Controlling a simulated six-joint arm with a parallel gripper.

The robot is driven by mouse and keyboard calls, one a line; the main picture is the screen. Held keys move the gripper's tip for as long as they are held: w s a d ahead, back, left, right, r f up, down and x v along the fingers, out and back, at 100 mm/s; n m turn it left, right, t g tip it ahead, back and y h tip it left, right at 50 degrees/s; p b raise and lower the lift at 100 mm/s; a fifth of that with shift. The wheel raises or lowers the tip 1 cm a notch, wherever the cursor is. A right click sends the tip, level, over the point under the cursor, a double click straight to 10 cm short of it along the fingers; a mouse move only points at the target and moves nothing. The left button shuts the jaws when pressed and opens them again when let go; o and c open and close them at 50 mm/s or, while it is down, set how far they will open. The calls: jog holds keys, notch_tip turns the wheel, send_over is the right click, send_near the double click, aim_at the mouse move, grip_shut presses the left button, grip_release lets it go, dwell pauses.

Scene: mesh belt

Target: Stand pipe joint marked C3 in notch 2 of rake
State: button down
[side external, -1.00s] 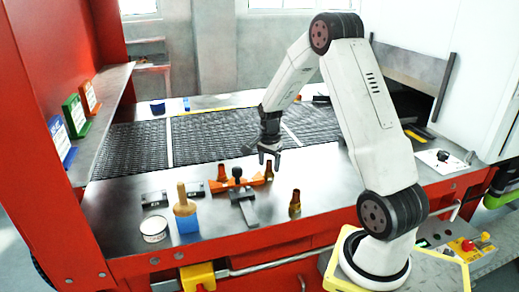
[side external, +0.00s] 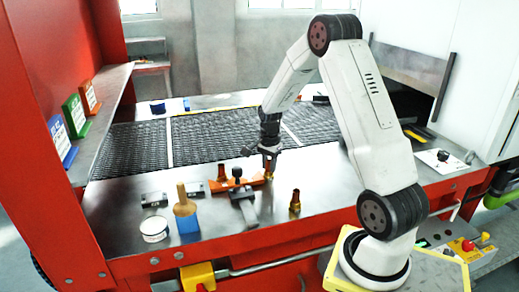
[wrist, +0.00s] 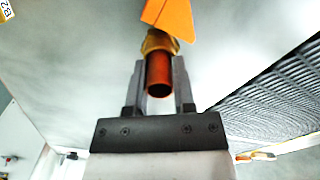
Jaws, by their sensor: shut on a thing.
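My gripper (side external: 269,153) is lowered at the right end of the orange rake (side external: 256,181) and shut on a copper-coloured pipe joint (side external: 269,168). In the wrist view this joint (wrist: 159,76) sits between the two fingers, with its brass collar beyond them, close to an orange piece of the rake (wrist: 170,16). I cannot tell whether the joint is clear of the table or in a notch. A second joint (side external: 222,172) stands at the rake's left end. A third joint (side external: 295,202) stands upright on the table to the right. No C3 mark is readable on any joint.
A grey bar (side external: 243,208) and a dark knob (side external: 237,172) are at the rake's middle. A brush in a blue holder (side external: 186,215), a white tin (side external: 154,229) and dark blocks (side external: 154,199) stand to the left. The mesh belt (side external: 215,137) runs behind.

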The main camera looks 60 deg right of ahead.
jog(key=shift+r, duration=0.15)
jog(key=shift+r, duration=0.9)
jog(key=s+a+r, duration=0.7)
jog(key=s+r, duration=0.4)
jog(key=s, duration=0.1)
dwell(0.5)
jog(key=w+a, duration=0.2)
jog(key=w, duration=0.3)
jog(key=shift+w, duration=0.4)
